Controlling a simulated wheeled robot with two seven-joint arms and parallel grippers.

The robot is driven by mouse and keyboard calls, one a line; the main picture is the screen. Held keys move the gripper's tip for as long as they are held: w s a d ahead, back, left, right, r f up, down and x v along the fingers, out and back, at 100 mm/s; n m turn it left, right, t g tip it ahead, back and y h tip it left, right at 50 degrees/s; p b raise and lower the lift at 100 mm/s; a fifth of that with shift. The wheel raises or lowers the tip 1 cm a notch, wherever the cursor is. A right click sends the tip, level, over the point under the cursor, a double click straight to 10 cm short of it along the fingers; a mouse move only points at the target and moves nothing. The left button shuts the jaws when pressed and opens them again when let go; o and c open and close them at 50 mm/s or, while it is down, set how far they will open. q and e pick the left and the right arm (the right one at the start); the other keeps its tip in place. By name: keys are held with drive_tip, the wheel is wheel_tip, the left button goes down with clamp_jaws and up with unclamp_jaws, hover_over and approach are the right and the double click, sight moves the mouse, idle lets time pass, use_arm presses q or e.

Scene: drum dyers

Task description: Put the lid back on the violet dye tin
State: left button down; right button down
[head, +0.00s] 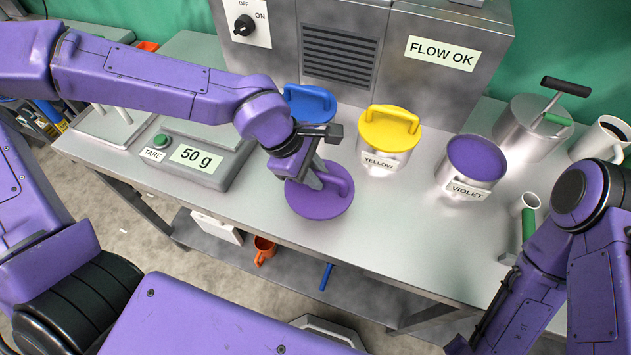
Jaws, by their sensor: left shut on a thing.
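The violet dye tin (463,192), labelled VIOLET, stands upright on the steel bench at the right. It has no lid on it, and violet dye (477,156) shows inside its rim. The round violet lid (318,207) is at the middle of the bench, left of the tin. My left gripper (322,178) is shut on the bar handle of the lid from above. I cannot tell whether the lid touches the bench or is just above it. My right arm shows at the right edge, but its gripper is out of view.
The lidded yellow tin (383,158) stands between the violet lid and tin, slightly behind. A blue lid (309,104) is behind my left gripper. A scale (193,157) reading 50 g is left. A steel pot (530,128) and mug (599,139) stand right.

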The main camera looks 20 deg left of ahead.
use_arm(q)
wheel_tip(320, 180, up, 6)
drive_tip(key=shift+f, duration=0.15)
wheel_tip(320, 180, up, 3)
drive_tip(key=p, duration=0.2)
drive_tip(key=shift+f+p, duration=0.1)
drive_tip(key=shift+p, duration=0.2)
wheel_tip(320, 180, up, 3)
drive_tip(key=p, duration=0.3)
drive_tip(key=shift+f, duration=0.1)
